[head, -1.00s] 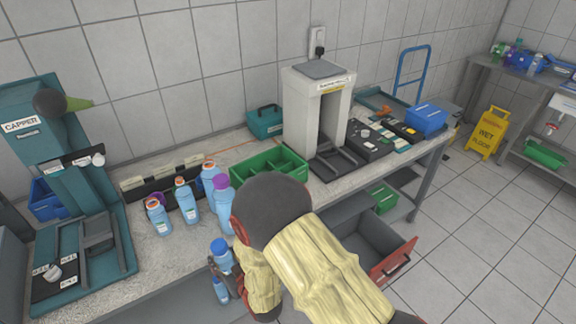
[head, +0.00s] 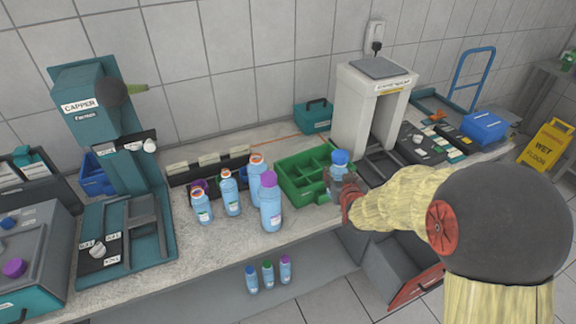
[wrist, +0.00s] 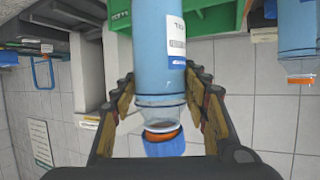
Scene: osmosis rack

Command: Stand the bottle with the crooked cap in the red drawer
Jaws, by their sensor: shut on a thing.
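My gripper (head: 346,190) is shut on a light-blue bottle (head: 339,171) with a blue cap (head: 340,157), held beside the green divided crate near the bench's front edge. In the wrist view the bottle (wrist: 160,50) runs between the two fingers, and its blue cap (wrist: 165,147) sits slightly askew over an orange ring (wrist: 162,132). The red-fronted drawer (head: 416,287) is pulled open under the bench, below and right of my gripper. My arm hides part of it.
Several blue bottles (head: 270,205) stand left of the green crate (head: 290,190). Three more bottles (head: 268,274) stand on the lower shelf. A grey arch-shaped machine (head: 362,105) rises behind my gripper. The capper (head: 95,110) is at left.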

